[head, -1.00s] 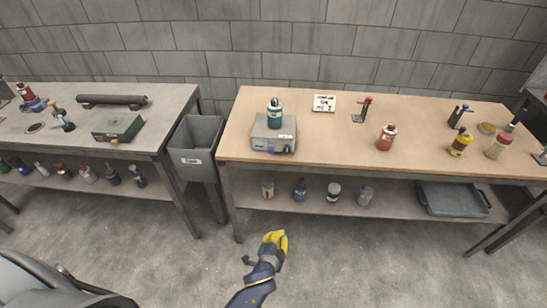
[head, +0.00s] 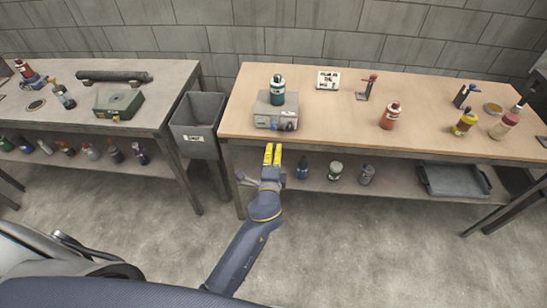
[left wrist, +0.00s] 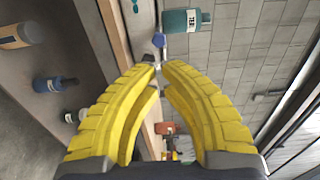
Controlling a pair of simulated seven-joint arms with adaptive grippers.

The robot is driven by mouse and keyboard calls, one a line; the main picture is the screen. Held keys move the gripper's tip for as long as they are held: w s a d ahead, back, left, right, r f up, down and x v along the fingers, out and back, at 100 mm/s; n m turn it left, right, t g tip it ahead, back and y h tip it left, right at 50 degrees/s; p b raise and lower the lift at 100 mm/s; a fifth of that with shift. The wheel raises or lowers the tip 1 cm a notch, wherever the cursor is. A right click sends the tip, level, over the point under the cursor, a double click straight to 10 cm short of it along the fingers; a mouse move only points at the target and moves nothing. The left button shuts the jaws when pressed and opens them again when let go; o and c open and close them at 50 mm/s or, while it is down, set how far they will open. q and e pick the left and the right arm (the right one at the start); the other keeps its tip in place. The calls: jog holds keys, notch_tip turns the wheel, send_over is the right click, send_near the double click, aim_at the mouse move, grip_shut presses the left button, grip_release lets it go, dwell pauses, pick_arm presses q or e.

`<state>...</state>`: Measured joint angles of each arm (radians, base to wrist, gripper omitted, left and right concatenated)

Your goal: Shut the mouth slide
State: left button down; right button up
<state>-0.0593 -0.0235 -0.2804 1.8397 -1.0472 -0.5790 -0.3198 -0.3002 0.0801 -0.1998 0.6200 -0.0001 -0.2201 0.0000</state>
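I cannot clearly pick out a mouth slide in either view. A grey metal box (head: 275,119) sits near the left front of the wooden bench, with a small blue part on its front. A teal bottle (head: 278,90) stands on top of it; the bottle also shows in the left wrist view (left wrist: 187,21). My left gripper (head: 272,148) is just in front of the bench edge, below the box and apart from it. Its yellow fingers, also in the left wrist view (left wrist: 160,68), nearly meet at the tips with nothing between them. My right gripper is out of view.
The bench (head: 335,120) also holds an orange bottle (head: 390,116), a yellow bottle (head: 465,122) and a small sign (head: 328,80). A grey bin (head: 197,127) stands left of it. A dark tube (head: 113,76) and green box (head: 119,102) lie on the left bench.

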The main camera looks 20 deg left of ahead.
aim_at(274, 125)
pick_arm(q)
jog(key=w+a, duration=0.1)
jog(key=w, duration=0.7)
jog(key=shift+a, duration=0.25)
jog(key=shift+w, duration=0.1)
